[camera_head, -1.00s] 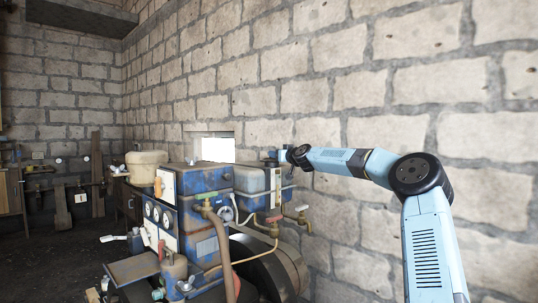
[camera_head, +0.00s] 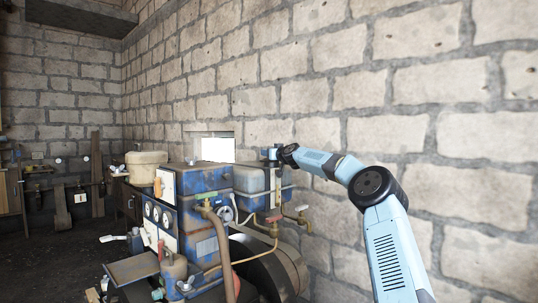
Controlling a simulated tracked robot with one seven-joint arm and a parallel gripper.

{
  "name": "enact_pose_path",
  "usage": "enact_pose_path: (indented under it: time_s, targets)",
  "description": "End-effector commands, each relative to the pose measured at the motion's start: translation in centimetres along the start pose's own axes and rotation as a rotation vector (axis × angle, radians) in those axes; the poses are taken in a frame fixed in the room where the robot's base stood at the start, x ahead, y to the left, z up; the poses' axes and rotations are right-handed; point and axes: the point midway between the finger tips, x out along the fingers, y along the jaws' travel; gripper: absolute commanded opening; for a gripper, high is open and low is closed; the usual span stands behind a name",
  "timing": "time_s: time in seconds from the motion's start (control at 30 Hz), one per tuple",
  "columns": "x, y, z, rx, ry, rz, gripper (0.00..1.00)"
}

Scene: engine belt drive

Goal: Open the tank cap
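The tank (camera_head: 252,180) is a box-shaped, pale grey and blue container on the right side of the blue engine unit, near the brick wall. My gripper (camera_head: 274,163) is at the far end of my light blue arm, at the right part of the tank's top. It is small and far off, and its fingers cannot be made out. The tank cap cannot be told apart from the gripper and the dark parts there. I cannot tell whether the gripper touches the cap or holds it.
The blue engine unit (camera_head: 203,182) with round gauges stands left of the tank. Brass taps and a brown hose (camera_head: 222,245) are in front of it. A large dark wheel (camera_head: 272,262) is below. The brick wall (camera_head: 400,80) runs close behind my arm. A beige canister (camera_head: 146,166) stands farther left.

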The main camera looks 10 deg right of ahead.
Motion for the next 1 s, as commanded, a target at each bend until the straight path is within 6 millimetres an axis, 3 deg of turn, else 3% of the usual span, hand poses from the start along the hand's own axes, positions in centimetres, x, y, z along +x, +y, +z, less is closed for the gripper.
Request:
enact_pose_path:
  time_s: [0.17, 0.7, 1.0]
  targets:
    - [0.0, 0.01, 0.03, 0.0, 0.0, 0.0, 0.53]
    - [-0.01, 0.0, 0.04, 0.0, -0.001, 0.0, 0.01]
    - [0.14, -0.47, 0.08, -0.001, -0.002, -0.001, 0.0]
